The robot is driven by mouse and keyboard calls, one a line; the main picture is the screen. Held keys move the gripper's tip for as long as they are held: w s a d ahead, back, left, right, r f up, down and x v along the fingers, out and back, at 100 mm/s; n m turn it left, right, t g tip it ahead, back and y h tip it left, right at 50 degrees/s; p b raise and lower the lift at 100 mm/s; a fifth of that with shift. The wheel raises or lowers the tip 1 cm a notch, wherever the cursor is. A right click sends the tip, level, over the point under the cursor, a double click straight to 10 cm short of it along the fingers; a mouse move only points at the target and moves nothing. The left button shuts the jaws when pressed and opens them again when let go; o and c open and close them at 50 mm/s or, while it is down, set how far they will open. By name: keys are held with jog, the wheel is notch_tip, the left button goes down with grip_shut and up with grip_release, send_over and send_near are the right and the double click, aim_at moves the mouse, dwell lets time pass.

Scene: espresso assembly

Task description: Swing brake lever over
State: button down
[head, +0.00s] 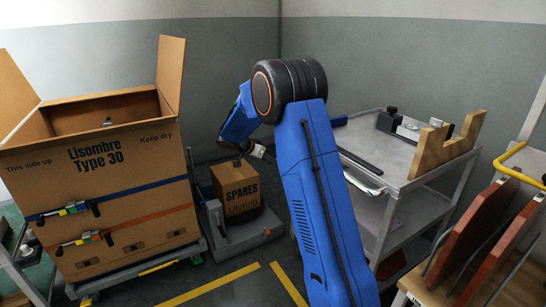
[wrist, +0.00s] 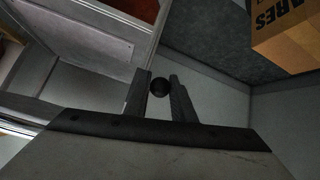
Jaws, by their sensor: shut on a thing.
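My gripper (wrist: 160,84) is shut on a dark round knob (wrist: 159,88), seen between its two fingertips in the wrist view. The knob looks like the end of the brake lever; its shaft is hidden and its angle cannot be told. In the head view my gripper (head: 261,151) is small, below my bent blue arm, above and slightly right of the SPARES box (head: 237,189). The lever cannot be made out in the head view.
The SPARES box stands on a low grey platform (head: 262,231). A large open carton (head: 100,185) strapped on a cart is at left. A grey trolley (head: 385,150) with a wooden cradle (head: 447,145) is at right. Yellow tape (head: 212,286) marks the floor in front.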

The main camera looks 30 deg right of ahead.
notch_tip(320, 180, down, 8)
jog(key=d+h, duration=0.2)
jog(key=h, duration=0.5)
jog(key=shift+f+t, duration=0.15)
jog(key=shift+t, duration=0.15)
jog(key=c, duration=1.5)
grip_release()
jog(key=a, duration=0.5)
jog(key=s+a+r, duration=0.1)
jog(key=a, duration=1.1)
jog(key=shift+s+a+r, duration=0.1)
jog(key=shift+s+r, duration=0.05)
jog(key=shift+s, duration=0.1)
